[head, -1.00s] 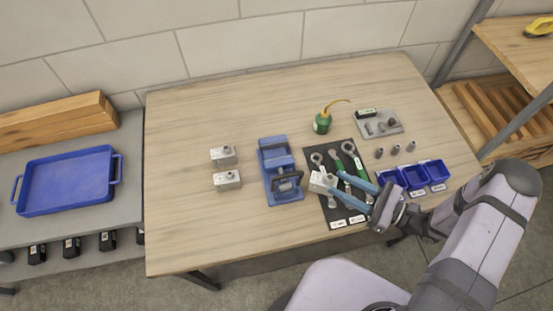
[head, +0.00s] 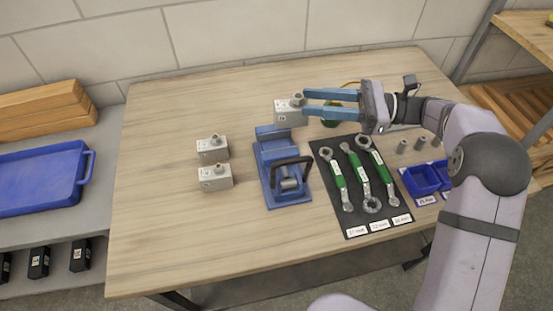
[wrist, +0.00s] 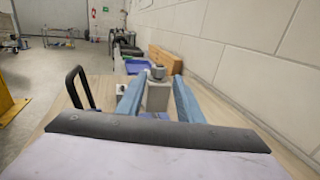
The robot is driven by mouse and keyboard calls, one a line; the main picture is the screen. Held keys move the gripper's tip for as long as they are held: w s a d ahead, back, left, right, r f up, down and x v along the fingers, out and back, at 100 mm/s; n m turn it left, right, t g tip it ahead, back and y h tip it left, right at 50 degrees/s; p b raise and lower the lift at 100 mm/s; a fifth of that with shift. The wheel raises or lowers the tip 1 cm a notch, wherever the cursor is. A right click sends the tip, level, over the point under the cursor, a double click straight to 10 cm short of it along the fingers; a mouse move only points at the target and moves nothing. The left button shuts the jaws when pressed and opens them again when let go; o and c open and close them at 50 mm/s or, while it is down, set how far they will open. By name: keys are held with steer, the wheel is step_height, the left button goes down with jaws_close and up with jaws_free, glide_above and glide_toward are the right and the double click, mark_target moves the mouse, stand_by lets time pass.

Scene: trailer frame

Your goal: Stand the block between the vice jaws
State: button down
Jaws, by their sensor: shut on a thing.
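My gripper (head: 302,103) is shut on a light grey metal block (head: 287,117) with a round fitting on top. In the head view the block is held upright over the far end of the blue vice (head: 290,202), and it hides part of that end. I cannot tell from this view whether it touches the vice. In the wrist view the block (wrist: 157,96) sits between the two blue fingers, and the vice's black handle (wrist: 77,90) stands to the left. Two similar blocks, one far (head: 212,149) and one near (head: 214,178), stand on the table left of the vice.
A dark mat (head: 335,212) with green-handled wrenches lies right of the vice. Blue bins (head: 424,179) and small grey cylinders are farther right. The wooden table (head: 160,230) is clear at left and front.

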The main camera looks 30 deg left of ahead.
mark_target(303, 99)
steer(key=shift+s+a+r+n+g+h+b, duration=0.4)
steer(key=shift+s+a+r+n+g+b, duration=0.25)
steer(key=shift+s+a+r+b, duration=0.5)
step_height(303, 99, down, 10)
steer(key=p, duration=0.1)
steer(key=shift+a+f, duration=0.1)
steer(key=shift+f, duration=0.1)
steer(key=c, duration=1.2)
jaws_free()
steer(key=shift+f, duration=0.1)
steer(key=b+v, duration=0.2)
steer(key=v, duration=1)
